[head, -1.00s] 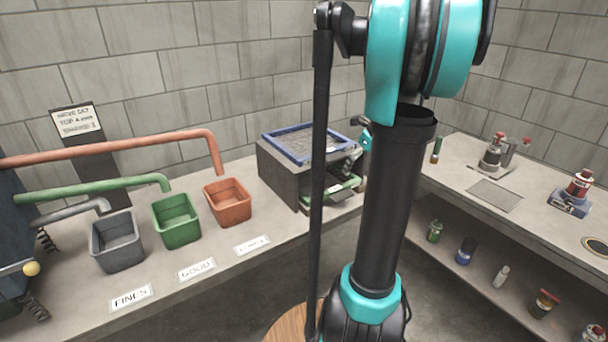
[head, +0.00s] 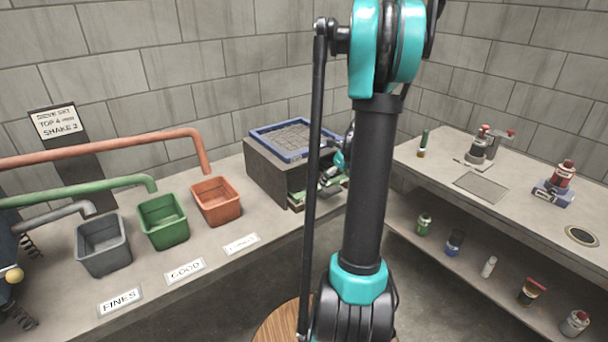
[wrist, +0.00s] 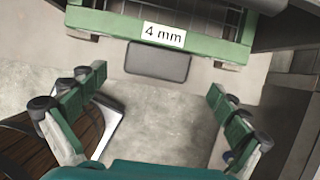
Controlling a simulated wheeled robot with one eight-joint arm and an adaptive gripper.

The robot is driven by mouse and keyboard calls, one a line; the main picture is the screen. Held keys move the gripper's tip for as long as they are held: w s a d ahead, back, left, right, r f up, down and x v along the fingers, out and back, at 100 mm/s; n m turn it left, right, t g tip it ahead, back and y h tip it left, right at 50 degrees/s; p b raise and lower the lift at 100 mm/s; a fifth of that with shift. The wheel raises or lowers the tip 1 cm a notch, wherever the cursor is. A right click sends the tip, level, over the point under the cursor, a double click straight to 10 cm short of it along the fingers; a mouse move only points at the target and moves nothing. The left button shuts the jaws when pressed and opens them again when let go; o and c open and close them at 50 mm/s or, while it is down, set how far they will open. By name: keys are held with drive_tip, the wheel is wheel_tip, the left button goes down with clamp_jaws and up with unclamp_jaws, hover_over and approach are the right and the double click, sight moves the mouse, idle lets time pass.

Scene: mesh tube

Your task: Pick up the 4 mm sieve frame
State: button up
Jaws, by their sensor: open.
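The green 4 mm sieve frame (wrist: 110,22) is at the top of the wrist view, with a white "4 mm" label (wrist: 163,35) on its near side and a dark grey tab (wrist: 157,62) just below the label. In the head view the green frame (head: 297,199) sits low in the front of the dark box under a blue frame, partly hidden by my arm. My gripper (wrist: 157,84) is open and empty, its green-padded fingers spread wider than the tab and short of the frame. In the head view my gripper (head: 332,174) is partly covered by my own arm.
A blue-rimmed mesh frame (head: 262,133) lies on top of the dark box (head: 262,172). Grey (head: 104,262), green (head: 166,240) and orange (head: 216,218) bins stand left on the bench. The right bench (head: 520,218) holds bottles and a flat mesh piece (head: 481,187).

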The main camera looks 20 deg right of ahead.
sight(330, 190)
drive_tip(key=shift+x, duration=2.65)
drive_tip(key=shift+a+r, duration=0.1)
drive_tip(key=shift+a, duration=0.05)
drive_tip(key=c, duration=1.6)
drive_tip(key=shift+o, duration=0.2)
drive_tip(key=shift+s+r, duration=0.1)
drive_tip(key=shift+r, duration=0.05)
